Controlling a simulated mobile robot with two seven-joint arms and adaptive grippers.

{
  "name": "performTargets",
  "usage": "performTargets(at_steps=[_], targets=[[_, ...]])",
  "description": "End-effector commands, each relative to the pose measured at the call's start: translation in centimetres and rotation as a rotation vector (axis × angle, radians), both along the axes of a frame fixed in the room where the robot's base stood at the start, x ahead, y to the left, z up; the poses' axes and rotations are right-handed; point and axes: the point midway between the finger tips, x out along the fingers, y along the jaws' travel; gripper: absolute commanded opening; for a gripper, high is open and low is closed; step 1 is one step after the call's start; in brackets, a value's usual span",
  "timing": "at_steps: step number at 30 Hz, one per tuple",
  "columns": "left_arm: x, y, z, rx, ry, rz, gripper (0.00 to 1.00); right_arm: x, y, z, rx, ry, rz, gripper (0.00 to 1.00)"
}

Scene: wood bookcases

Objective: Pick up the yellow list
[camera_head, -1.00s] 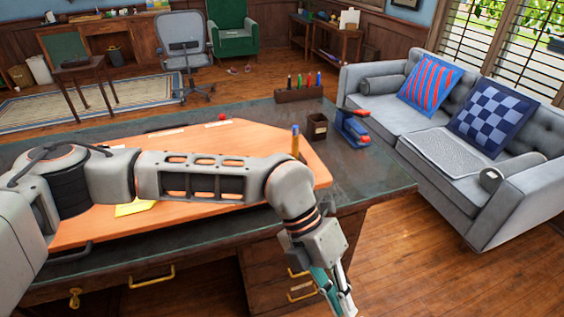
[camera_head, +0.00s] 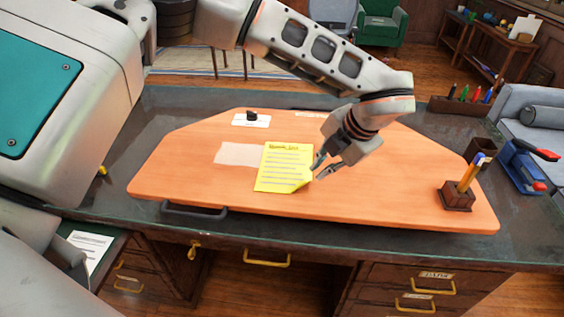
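The yellow list (camera_head: 283,167) lies on the orange-brown desk board, with lines of writing and its lower right corner bent. My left gripper (camera_head: 317,168) reaches down over the board, just right of the list's right edge. Its two fingers, one teal and one grey, appear apart with nothing between them. I cannot tell whether a fingertip touches the paper. My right gripper is not in view.
The board (camera_head: 400,190) lies on a dark desk (camera_head: 350,243). A pale blank sheet (camera_head: 238,154) lies left of the list. A stamp (camera_head: 252,117) stands behind, and a pencil holder (camera_head: 457,195) at the right. A blue stapler-like tool (camera_head: 522,168) lies farther right.

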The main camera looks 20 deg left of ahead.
Motion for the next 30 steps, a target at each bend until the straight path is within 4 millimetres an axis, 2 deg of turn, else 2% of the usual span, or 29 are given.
performTargets(at_steps=[4,11,19,26,28,30], targets=[[0.3,0.7,-1.5,0.000,0.004,0.002,0.10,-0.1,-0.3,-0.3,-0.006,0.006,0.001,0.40],[0.7,1.4,-3.1,-0.002,0.003,0.002,0.10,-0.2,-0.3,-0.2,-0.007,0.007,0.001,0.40],[1.6,2.9,-6.3,-0.001,0.005,0.001,0.10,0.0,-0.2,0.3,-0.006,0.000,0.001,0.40],[1.7,3.0,-6.6,-0.002,0.003,0.000,0.10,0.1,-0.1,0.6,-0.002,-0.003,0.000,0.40],[1.7,3.0,-6.6,-0.002,0.003,0.000,0.00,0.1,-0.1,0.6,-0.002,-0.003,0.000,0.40],[1.7,3.0,-6.6,-0.002,0.003,0.000,0.00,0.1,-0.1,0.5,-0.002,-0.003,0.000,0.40]])
